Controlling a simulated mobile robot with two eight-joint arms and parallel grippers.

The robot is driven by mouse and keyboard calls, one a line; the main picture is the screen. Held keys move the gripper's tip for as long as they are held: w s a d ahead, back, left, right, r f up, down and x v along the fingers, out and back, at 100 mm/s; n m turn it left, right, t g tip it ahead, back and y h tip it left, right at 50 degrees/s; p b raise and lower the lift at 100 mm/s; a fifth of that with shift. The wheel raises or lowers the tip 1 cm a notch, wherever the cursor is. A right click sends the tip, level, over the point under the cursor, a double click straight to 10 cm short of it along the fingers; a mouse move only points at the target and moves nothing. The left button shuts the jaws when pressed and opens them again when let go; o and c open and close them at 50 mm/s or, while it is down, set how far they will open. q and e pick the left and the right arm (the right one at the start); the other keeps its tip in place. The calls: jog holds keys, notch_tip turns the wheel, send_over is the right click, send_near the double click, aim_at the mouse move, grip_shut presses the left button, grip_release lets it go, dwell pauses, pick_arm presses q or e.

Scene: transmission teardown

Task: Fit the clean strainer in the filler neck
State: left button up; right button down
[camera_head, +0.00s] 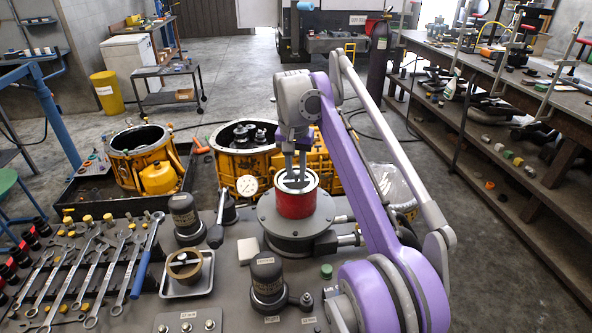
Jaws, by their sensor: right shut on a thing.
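The filler neck (295,206) is a red upright cylinder with a pale rim, on a round grey flange on the bench top. My right gripper (296,176) points straight down into its open mouth. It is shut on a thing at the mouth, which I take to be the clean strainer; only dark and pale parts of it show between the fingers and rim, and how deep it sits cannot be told. A brass-coloured ring-shaped part (185,264) with a dark inside sits in a small metal tray (196,289) at the left. My left gripper is out of view.
Dark capped cylinders (184,214) (267,276) stand left and in front of the neck. Wrenches (95,275) lie at far left. Yellow housings (145,165) are behind the bench. My purple arm covers the right.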

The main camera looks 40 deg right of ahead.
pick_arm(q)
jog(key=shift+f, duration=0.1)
pick_arm(e)
jog(key=shift+f, duration=0.95)
dwell(0.6)
jog(key=c, duration=0.6)
grip_release()
jog(key=shift+c, duration=0.2)
jog(key=shift+r, duration=0.15)
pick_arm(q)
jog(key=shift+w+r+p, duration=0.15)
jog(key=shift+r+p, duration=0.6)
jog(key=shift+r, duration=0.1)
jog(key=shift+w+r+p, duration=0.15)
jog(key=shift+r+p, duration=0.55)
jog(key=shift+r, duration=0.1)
pick_arm(e)
jog(key=shift+r, duration=1.35)
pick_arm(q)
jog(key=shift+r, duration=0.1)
pick_arm(e)
jog(key=shift+s+r, duration=0.1)
